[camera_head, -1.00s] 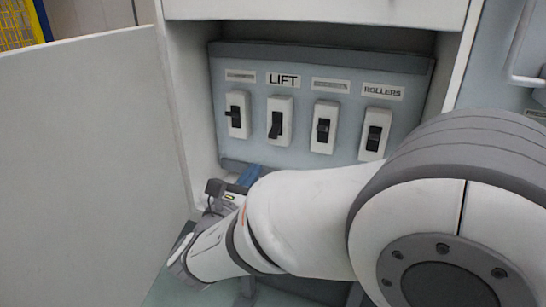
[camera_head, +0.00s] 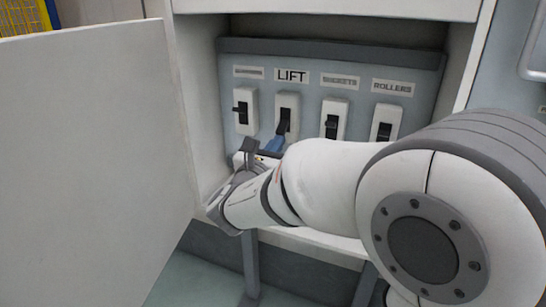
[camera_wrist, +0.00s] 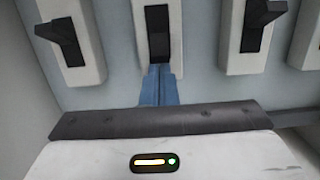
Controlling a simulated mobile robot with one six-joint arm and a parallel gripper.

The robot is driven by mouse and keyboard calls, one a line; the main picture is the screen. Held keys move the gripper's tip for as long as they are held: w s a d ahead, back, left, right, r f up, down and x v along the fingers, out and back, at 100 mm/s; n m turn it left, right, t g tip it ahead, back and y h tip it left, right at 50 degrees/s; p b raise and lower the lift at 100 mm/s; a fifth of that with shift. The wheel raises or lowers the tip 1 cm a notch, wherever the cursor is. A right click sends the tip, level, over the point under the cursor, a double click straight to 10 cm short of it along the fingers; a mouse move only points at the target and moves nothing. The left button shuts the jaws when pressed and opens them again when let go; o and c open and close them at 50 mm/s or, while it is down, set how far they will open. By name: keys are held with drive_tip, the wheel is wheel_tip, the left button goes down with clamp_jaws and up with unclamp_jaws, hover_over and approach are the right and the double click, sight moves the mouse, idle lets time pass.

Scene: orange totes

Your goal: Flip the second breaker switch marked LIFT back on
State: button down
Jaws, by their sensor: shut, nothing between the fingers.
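The LIFT breaker switch (camera_head: 288,101) is a white upright plate with a black lever, second from the left under the LIFT label (camera_head: 291,76). Its lever (camera_head: 284,121) appears to slant downward in the head view. It is the middle switch in the wrist view (camera_wrist: 157,30). My gripper (camera_head: 278,139) has blue fingers, shut and empty, just below the lever. In the wrist view the fingertips (camera_wrist: 159,67) overlap the lower end of the black lever slot. Whether they touch the lever, I cannot tell.
The left switch (camera_head: 243,111) and the third switch (camera_head: 333,119) flank it closely. The ROLLERS switch (camera_head: 385,122) is at the right, partly behind my arm. A white cabinet door (camera_head: 95,150) stands open at the left. The cabinet's top edge (camera_head: 330,10) overhangs the panel.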

drive_tip(key=shift+w+d+r, duration=0.1)
drive_tip(key=shift+w, duration=0.2)
